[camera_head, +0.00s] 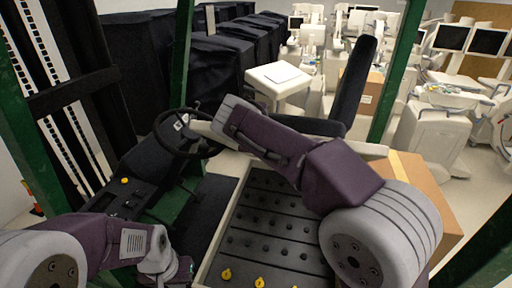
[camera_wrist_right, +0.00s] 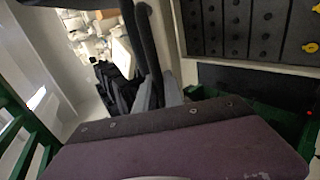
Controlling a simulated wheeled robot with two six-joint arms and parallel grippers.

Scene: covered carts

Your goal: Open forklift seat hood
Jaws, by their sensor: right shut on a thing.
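The forklift's seat hood, with a beige edge (camera_head: 204,130), stands raised over an exposed battery compartment. The black seat (camera_head: 356,85) is on it, its backrest tilted to the right. The dark battery (camera_head: 268,225) with yellow caps lies below, and also shows in the right wrist view (camera_wrist_right: 245,28).
The steering wheel (camera_head: 160,140) and dark console (camera_head: 125,190) are left of the compartment. Green posts (camera_head: 181,55) frame the cab. A cardboard box (camera_head: 425,195) stands at right. Black covered carts (camera_head: 225,60) and white medical equipment (camera_head: 430,135) fill the background.

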